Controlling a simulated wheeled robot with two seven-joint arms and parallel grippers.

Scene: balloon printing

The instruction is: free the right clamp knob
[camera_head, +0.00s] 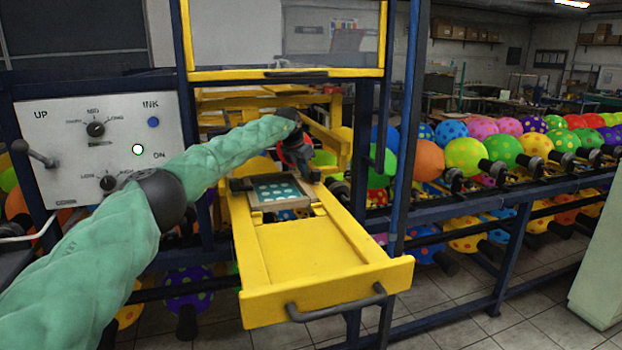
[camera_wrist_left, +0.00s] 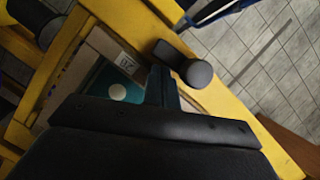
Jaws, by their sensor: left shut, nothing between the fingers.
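The right clamp knob (camera_wrist_left: 199,74) is a dark round knob on a black clamp at the edge of the yellow drawer frame in the left wrist view. My left gripper (camera_wrist_left: 160,72) is shut and empty, its fingertips just beside the clamp. Whether they touch it I cannot tell. In the head view my left gripper (camera_head: 312,176) hangs over the right side of the printing screen (camera_head: 275,191), a wooden frame with a teal, white-dotted middle. The gripper partly hides the right clamp there. My right gripper is not in view.
The yellow drawer (camera_head: 310,252) is pulled out, with a dark handle (camera_head: 337,303) at its front. A blue post (camera_head: 405,130) stands right of it. A control panel (camera_head: 102,145) is at left. Balloons (camera_head: 465,156) line a rack at right.

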